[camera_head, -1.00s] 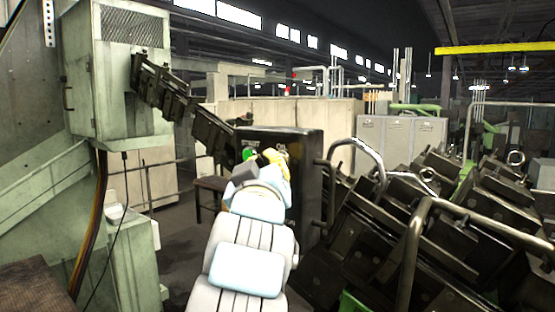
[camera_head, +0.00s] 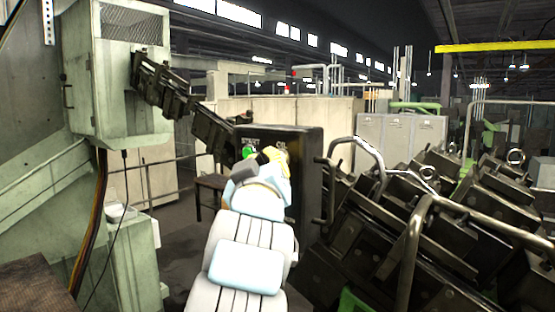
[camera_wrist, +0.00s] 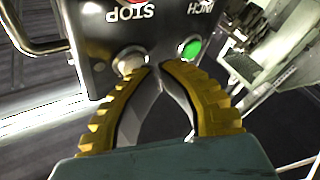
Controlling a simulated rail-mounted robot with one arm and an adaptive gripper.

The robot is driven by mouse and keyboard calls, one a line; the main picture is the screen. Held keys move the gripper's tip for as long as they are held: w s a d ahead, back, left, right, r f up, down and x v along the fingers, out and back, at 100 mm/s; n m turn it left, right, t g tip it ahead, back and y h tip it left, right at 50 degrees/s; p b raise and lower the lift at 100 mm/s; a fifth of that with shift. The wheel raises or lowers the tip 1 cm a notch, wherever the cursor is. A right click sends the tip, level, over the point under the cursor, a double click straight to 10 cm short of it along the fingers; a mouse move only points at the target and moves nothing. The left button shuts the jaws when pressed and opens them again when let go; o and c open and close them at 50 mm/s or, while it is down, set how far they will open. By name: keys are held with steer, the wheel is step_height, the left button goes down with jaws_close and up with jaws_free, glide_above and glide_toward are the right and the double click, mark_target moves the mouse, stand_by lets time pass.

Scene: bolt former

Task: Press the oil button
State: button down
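The dark control box (camera_head: 306,165) stands in the middle of the head view, with a START label over a green button (camera_head: 249,152) and an OIL label at its right. In the wrist view the panel is upside down, with STOP and INCH lettering. There the green button (camera_wrist: 192,49) is at the right and a pale round button (camera_wrist: 130,62), on the OIL side, is at the left. My gripper (camera_wrist: 157,68) has yellow ribbed fingers with the tips together, holding nothing, close beside the pale button. Contact is unclear. In the head view my gripper (camera_head: 270,158) partly hides the panel.
A red button (camera_wrist: 133,2) shows at the wrist view's top edge. Bent metal rails (camera_head: 412,245) and dark machine blocks crowd the right. A pale green machine cabinet (camera_head: 115,75) stands at the left. A small dark table (camera_head: 211,183) is behind the arm.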

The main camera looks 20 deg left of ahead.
steer(key=shift+w, duration=0.1)
steer(key=shift+w+d, duration=0.15)
steer(key=shift+w, duration=0.2)
steer(key=shift+s+f+b, duration=0.1)
steer(key=shift+s+b, duration=0.3)
steer(key=shift+b, duration=0.45)
steer(key=shift+s, duration=0.15)
steer(key=shift+s+a+b, duration=0.35)
steer(key=shift+s+b, duration=0.6)
steer(key=shift+b, duration=0.05)
steer(key=shift+s+a+b, duration=0.3)
steer(key=shift+s+b, duration=0.6)
steer(key=shift+b, duration=0.15)
steer(key=shift+s+a+b, duration=0.35)
steer(key=shift+s+b, duration=0.6)
steer(key=shift+b, duration=0.05)
